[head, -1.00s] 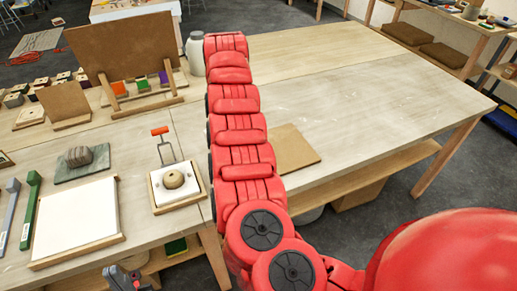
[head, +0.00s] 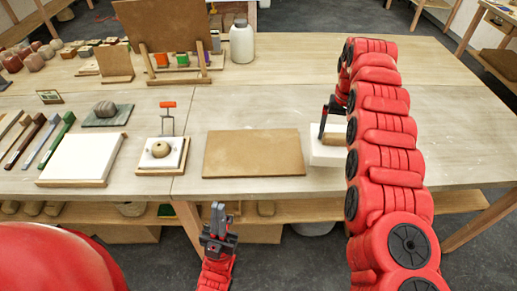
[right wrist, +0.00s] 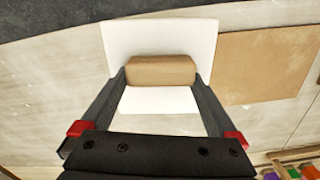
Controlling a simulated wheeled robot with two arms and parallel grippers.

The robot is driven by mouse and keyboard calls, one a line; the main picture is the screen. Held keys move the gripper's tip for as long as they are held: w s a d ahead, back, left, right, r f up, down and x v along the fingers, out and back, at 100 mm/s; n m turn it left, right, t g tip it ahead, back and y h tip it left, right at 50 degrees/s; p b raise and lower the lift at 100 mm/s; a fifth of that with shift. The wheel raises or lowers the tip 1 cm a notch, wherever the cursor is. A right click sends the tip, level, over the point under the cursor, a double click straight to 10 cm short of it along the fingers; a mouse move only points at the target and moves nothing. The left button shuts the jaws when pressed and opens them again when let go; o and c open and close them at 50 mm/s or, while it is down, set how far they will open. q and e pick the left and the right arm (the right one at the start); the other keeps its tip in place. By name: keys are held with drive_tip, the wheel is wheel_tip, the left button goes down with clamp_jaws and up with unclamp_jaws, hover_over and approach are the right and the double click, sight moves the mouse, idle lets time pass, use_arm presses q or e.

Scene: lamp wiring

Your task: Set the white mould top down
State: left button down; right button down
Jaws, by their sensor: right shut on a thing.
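The white mould top (head: 327,156) is a white slab with a tan block handle (head: 333,138). It is at the right of the brown board, partly hidden by my right arm in the head view. In the right wrist view the white slab (right wrist: 160,38) lies around the tan handle (right wrist: 160,71), and my right gripper (right wrist: 160,80) is shut on that handle from both sides. The slab is level and close over or on the tabletop; I cannot tell if it touches. My left gripper (head: 218,218) is in front of the table, empty; its finger gap is unclear.
A brown board (head: 254,153) lies left of the mould top. Further left are a small framed white square with a round tan piece (head: 160,149) and a large white slab (head: 82,158). A white jar (head: 242,44) and upright board stand behind. Bare tabletop (head: 265,110) lies behind the brown board.

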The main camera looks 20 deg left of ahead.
sight(314, 139)
drive_tip(key=shift+s+a+f, duration=0.15)
drive_tip(key=shift+a, duration=1.4)
drive_tip(key=shift+s+a+f, duration=0.1)
drive_tip(key=shift+f, duration=0.05)
drive_tip(key=shift+a, duration=0.35)
drive_tip(key=shift+s+a+f, duration=0.1)
drive_tip(key=shift+s+a, duration=0.15)
drive_tip(key=shift+a+f+p, duration=0.1)
drive_tip(key=shift+a+p, duration=0.25)
drive_tip(key=shift+a, duration=0.45)
drive_tip(key=shift+s+a+f+n, duration=0.15)
drive_tip(key=shift+a+f, duration=0.05)
drive_tip(key=shift+a, duration=0.4)
drive_tip(key=shift+s+a+f+n, duration=0.15)
drive_tip(key=shift+a, duration=0.4)
drive_tip(key=shift+f, duration=0.1)
drive_tip(key=shift+s+a, duration=0.1)
drive_tip(key=shift+a, duration=0.1)
